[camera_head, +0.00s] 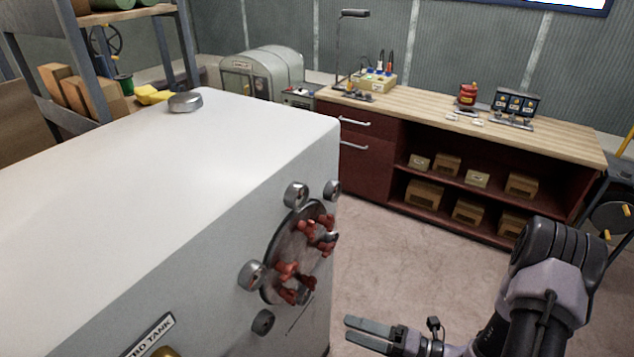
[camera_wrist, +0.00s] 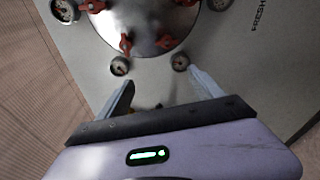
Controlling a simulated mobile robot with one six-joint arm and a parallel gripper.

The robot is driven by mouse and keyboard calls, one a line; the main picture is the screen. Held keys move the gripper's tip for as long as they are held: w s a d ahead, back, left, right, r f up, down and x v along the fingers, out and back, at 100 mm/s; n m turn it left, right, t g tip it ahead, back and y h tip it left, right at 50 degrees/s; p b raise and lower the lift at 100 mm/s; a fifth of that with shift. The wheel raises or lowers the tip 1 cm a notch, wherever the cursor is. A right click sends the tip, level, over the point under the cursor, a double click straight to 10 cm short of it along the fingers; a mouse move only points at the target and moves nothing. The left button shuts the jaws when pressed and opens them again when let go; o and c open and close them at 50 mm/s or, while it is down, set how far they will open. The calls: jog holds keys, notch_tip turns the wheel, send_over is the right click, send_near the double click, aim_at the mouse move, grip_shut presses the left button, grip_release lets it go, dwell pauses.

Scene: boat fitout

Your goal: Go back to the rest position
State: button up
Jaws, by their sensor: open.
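My gripper (camera_head: 368,335) is at the lower right of the head view, in front of the end face of a large white tank (camera_head: 215,150). Its jaws are apart with nothing between them. In the wrist view my gripper (camera_wrist: 160,95) points at the tank face (camera_wrist: 250,65). A round metal hatch cover (camera_head: 283,250) with several red clamps sits on that face, and the cover also shows in the wrist view (camera_wrist: 150,25). The gripper appears apart from the tank, below the hatch in the head view.
Round gauge-like fittings (camera_head: 252,275) stick out around the hatch. A wooden-topped workbench (camera_head: 430,105) with tools and small boxes stands along the back wall. A shelf (camera_head: 90,60) is at the left. Bare floor (camera_head: 400,260) lies between tank and bench.

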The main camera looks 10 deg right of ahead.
jog(key=s+a+r+n+g+h+b, duration=0.3)
jog(key=s+r+n+g+h, duration=0.15)
jog(key=n, duration=0.65)
jog(key=s+a+r+n+g+h+b, duration=0.25)
jog(key=s+r+n+g, duration=0.2)
jog(key=n, duration=0.75)
jog(key=s+d+r+n+t+h+b, duration=0.2)
jog(key=r+n+t+h, duration=0.4)
jog(key=n, duration=0.6)
jog(key=shift+s+r+n+b, duration=0.35)
jog(key=shift+s+n+b, duration=0.05)
jog(key=shift+s+b, duration=0.15)
jog(key=shift+d, duration=0.1)
